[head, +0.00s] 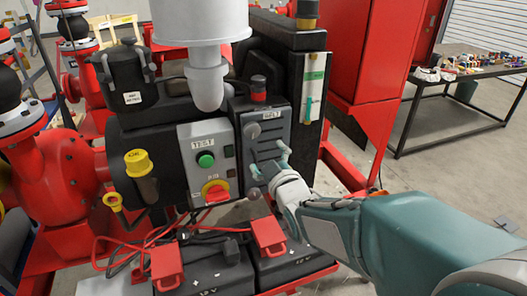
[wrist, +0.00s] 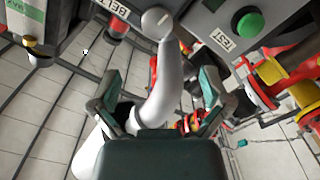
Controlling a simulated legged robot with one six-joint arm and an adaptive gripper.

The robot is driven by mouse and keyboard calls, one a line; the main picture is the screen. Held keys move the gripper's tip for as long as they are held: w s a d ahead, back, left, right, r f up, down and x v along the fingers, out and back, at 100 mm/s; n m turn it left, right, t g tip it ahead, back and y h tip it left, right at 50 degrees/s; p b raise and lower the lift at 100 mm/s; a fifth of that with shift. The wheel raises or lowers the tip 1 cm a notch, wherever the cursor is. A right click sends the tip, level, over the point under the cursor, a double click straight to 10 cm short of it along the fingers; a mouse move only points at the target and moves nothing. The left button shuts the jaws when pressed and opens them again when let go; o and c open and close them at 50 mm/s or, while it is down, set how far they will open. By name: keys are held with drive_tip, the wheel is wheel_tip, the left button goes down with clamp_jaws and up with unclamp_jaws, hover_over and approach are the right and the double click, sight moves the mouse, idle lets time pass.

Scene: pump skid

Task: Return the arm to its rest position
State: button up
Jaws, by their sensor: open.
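My gripper (head: 268,168) is in front of the dark ribbed panel marked BELT (head: 272,128) on the pump skid, fingers pointing at it. In the wrist view the two fingers of my gripper (wrist: 160,88) are spread apart, with nothing held between them. A pale grey curved pipe (wrist: 158,75) shows behind the gap between the fingers. I cannot tell whether a fingertip touches the panel. My teal and white arm reaches in from the lower right of the head view.
The TEST box (head: 207,160), with green button (head: 206,160) and red-yellow KILL switch (head: 215,190), is left of my gripper. Red-clamped batteries (head: 290,265) sit below. A red cabinet (head: 365,50) stands behind right. A table (head: 455,82) is farther right; floor there is open.

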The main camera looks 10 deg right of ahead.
drive_tip(key=s+d+f+m+g+h, duration=0.1)
drive_tip(key=s+m+g, duration=0.3)
drive_tip(key=s, duration=0.7)
drive_tip(key=s+d+f+m+g+h, duration=0.1)
drive_tip(key=s+d+f+m+g, duration=0.1)
drive_tip(key=s+m+g, duration=0.3)
drive_tip(key=s+f+g, duration=0.1)
drive_tip(key=s+g, duration=0.2)
drive_tip(key=s, duration=0.4)
drive_tip(key=shift+s+h, duration=0.3)
idle(0.7)
